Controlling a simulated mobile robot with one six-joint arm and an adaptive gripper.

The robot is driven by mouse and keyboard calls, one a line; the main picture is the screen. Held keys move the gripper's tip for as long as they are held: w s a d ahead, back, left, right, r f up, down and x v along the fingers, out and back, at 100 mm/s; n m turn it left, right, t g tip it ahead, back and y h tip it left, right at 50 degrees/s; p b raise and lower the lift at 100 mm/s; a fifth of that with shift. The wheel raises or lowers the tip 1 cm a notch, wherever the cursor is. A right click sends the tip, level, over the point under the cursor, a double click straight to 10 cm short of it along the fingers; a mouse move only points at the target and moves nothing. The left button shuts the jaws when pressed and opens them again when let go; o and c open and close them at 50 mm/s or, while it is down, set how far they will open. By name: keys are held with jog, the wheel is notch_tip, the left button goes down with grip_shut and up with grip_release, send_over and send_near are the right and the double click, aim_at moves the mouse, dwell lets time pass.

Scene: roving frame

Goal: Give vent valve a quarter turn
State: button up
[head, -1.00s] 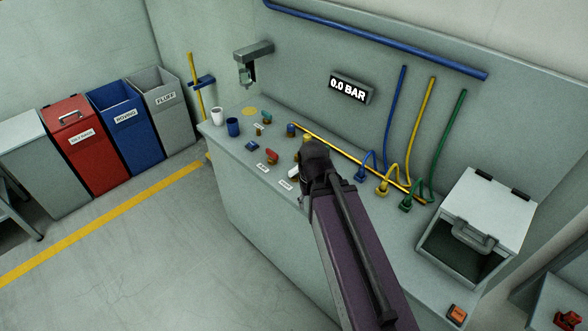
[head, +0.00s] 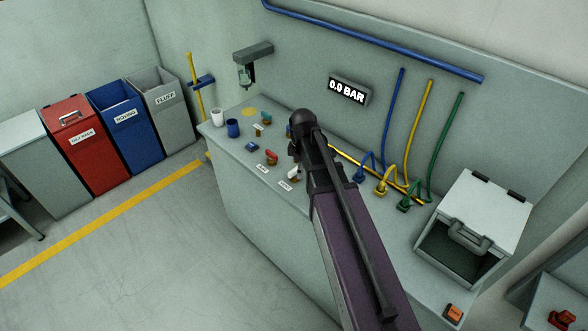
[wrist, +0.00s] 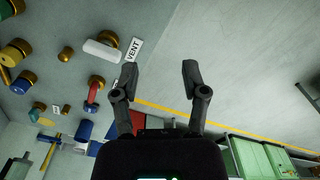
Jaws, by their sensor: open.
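The vent valve has a white lever (wrist: 102,51) on a brass body, beside a label reading VENT (wrist: 134,49), at the upper left of the wrist view. In the head view its white lever (head: 293,173) shows on the bench just below my arm's end. My gripper (wrist: 160,72) is open and empty, its two dark fingers spread apart. The valve lies to the left of the fingers in the wrist view, apart from them. In the head view my arm's end hides the fingertips and part of the bench behind.
A red-handled valve (head: 271,156) stands close to the vent valve; it also shows in the wrist view (wrist: 92,92). A wall display (head: 348,90) reads 0.0 BAR. Blue, yellow and green hoses rise at the right, near a lidded box (head: 490,213). Cups (head: 233,127) stand at the left end.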

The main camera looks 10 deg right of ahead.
aim_at(295, 169)
jog(key=w+r+n+p, duration=0.1)
jog(key=w+n, duration=1)
jog(key=shift+w+r+n+p, duration=0.3)
jog(key=shift+r+n, duration=0.1)
jog(key=shift+f, duration=0.25)
notch_tip(295, 169, down, 13)
jog(key=b, duration=1.4)
jog(key=shift+d+f, duration=0.1)
jog(key=shift+f, duration=0.1)
jog(key=shift+c, duration=0.2)
grip_shut()
